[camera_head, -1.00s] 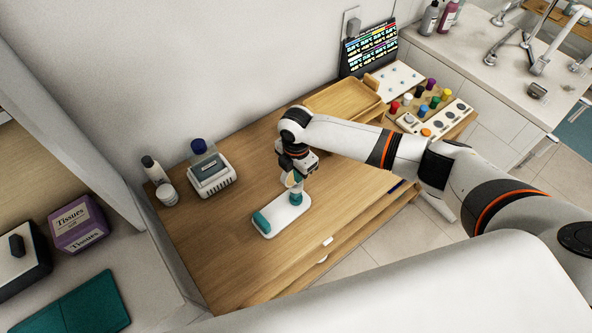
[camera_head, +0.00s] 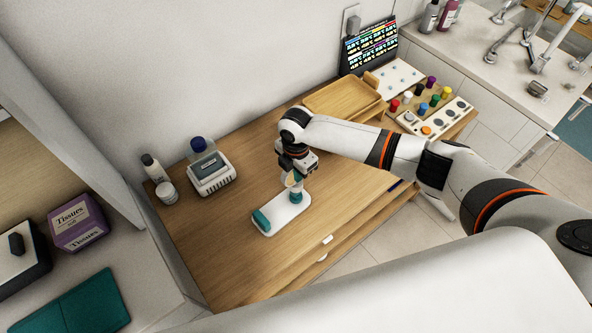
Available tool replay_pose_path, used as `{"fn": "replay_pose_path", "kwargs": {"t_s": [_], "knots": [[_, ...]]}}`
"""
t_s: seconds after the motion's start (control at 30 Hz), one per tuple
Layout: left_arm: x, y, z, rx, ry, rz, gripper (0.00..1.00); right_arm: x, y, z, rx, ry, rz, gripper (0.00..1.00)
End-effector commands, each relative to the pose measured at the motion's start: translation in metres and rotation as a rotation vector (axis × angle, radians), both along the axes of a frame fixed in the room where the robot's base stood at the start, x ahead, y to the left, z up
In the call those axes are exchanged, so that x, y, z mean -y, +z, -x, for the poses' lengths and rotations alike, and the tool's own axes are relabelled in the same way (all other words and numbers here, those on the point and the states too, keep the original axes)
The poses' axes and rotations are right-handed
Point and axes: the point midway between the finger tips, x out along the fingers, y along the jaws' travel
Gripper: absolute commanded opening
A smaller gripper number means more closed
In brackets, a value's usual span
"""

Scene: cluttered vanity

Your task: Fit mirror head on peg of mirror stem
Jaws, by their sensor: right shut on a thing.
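A white base plate (camera_head: 281,215) lies on the wooden table, with a teal block (camera_head: 262,221) at its left end and a teal upright stem (camera_head: 296,195) at its right end. My right gripper (camera_head: 294,177) points down right over the stem. It is shut on a small pale piece, the mirror head (camera_head: 291,181), most of which the gripper hides. The head is at or just above the stem's top; I cannot tell whether it is on the peg. My left gripper is not in view.
The table's front left is clear.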

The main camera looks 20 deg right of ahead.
Motion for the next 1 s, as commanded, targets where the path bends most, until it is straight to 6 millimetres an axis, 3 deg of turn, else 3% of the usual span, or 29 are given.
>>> {"fn": "replay_pose_path", "kwargs": {"t_s": [0.03,0.07,0.2,0.57,0.77,1.0], "knots": [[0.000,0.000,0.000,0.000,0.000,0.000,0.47,0.000,0.000,0.000,0.000,0.000,0.000,0.00],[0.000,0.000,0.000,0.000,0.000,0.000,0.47,0.000,0.000,0.000,0.000,0.000,0.000,0.18],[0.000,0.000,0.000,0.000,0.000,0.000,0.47,0.000,0.000,0.000,0.000,0.000,0.000,0.41],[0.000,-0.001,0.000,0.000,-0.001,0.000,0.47,0.000,0.004,0.000,0.000,0.000,0.000,0.41],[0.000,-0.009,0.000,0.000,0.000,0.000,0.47,0.000,0.034,-0.001,0.005,0.002,-0.001,0.41],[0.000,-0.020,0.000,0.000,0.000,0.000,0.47,0.000,0.085,-0.001,0.004,0.000,-0.002,0.41]]}}
